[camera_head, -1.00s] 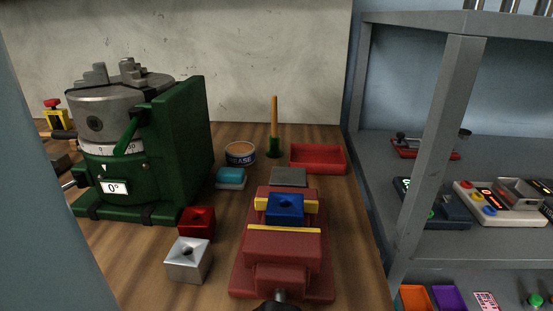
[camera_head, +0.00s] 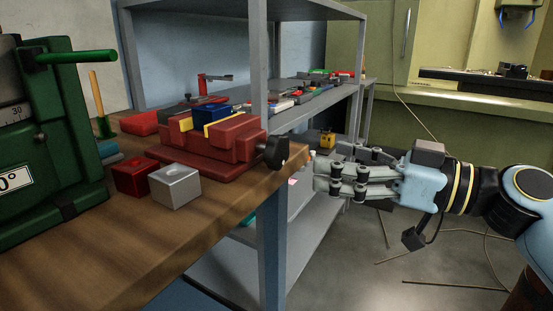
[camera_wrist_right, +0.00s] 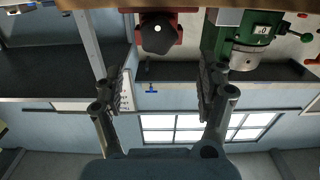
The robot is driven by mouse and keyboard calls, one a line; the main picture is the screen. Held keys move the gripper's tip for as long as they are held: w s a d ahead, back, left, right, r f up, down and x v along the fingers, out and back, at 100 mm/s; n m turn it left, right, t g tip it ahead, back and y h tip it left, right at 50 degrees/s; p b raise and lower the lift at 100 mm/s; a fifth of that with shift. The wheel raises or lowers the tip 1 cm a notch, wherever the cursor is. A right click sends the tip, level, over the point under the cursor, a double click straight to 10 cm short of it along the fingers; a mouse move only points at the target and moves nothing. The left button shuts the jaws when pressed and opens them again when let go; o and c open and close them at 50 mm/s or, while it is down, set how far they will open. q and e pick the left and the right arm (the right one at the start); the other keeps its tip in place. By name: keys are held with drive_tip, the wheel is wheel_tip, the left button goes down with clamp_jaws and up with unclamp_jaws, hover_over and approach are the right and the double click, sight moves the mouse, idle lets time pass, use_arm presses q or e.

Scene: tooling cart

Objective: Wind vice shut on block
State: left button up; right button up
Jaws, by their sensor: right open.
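The red vice (camera_head: 232,146) stands at the bench edge with its black handle knob (camera_head: 273,151) pointing out over the edge. The blue block (camera_head: 210,114) sits between the yellow-faced jaws; I cannot tell whether both jaws touch it. My right gripper (camera_head: 322,177) is open and empty, to the right of the knob and apart from it, beyond the bench edge. In the right wrist view, which is upside down, the knob (camera_wrist_right: 158,34) shows above the open fingers (camera_wrist_right: 163,78), with the red vice behind it. My left gripper is not in view.
A silver block (camera_head: 175,187) and a red block (camera_head: 134,178) stand on the bench left of the vice. A green rotary fixture (camera_head: 48,150) fills the far left. A grey shelf rack (camera_head: 259,70) stands behind the vice. The floor under my right arm is mostly clear.

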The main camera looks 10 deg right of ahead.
sight(284, 149)
drive_tip(key=p+x, duration=0.1)
drive_tip(key=x, duration=0.8)
drive_tip(key=shift+r, duration=0.1)
drive_tip(key=shift+w+a, duration=0.5)
drive_tip(key=c, duration=1.2)
drive_tip(key=m, duration=0.3)
drive_tip(key=shift+w+d+m, duration=0.1)
drive_tip(key=shift+m, duration=0.2)
drive_tip(key=shift+m+p, duration=0.4)
drive_tip(key=shift+m, duration=1.3)
drive_tip(key=shift+w+f, duration=0.1)
drive_tip(key=shift+f, duration=0.1)
